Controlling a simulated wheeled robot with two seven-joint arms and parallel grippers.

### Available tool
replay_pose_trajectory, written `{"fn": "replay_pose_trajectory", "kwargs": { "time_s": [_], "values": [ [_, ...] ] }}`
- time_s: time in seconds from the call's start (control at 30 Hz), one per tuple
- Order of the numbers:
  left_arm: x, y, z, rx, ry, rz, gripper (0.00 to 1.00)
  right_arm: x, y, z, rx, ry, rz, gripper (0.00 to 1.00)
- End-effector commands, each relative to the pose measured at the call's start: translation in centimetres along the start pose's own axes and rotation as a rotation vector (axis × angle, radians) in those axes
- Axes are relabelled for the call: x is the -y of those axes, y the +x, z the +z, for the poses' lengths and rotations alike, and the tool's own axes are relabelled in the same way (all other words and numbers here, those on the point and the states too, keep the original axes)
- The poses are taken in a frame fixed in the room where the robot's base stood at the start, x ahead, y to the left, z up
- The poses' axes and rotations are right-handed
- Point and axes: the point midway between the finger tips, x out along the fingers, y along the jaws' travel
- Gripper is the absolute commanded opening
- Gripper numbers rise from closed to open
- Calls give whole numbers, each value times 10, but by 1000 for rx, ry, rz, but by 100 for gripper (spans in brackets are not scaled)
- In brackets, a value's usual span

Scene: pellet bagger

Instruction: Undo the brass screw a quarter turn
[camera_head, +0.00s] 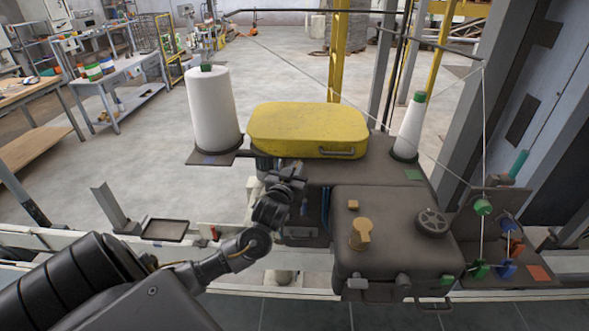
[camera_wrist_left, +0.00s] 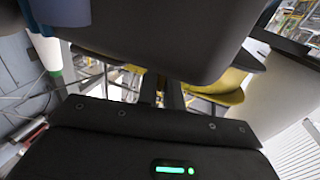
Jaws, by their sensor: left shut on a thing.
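My left gripper (camera_head: 297,178) is at the left side of the brown-grey machine head, just below the yellow lid. In the left wrist view its two dark fingers (camera_wrist_left: 162,92) reach forward under a large dark housing (camera_wrist_left: 150,35). My right gripper is not in view.
The yellow lid (camera_head: 308,128) lies behind the gripper. A large white thread cone (camera_head: 213,108) stands to its left, and a smaller cone (camera_head: 409,128) to the right. A dark handwheel (camera_head: 432,222) sits on the machine. Threads run at the right. A small black tray (camera_head: 165,231) lies left.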

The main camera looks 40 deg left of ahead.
Motion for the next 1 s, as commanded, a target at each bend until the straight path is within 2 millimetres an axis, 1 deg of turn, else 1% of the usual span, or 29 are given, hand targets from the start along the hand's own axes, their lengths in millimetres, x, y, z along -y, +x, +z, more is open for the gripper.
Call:
{"fn": "replay_pose_trajectory", "kwargs": {
  "time_s": [0.2, 0.43, 0.63, 1.0],
  "values": [
    [-4, 1, 0, 0, -10, -153, 0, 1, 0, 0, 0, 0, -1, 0],
    [-4, 1, -1, -3, -3, -252, 0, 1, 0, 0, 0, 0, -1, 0],
    [-5, 1, -1, -5, 0, -291, 0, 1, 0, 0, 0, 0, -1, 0],
    [-4, 2, -2, -8, 3, -300, 0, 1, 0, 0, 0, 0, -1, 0]
  ]
}}
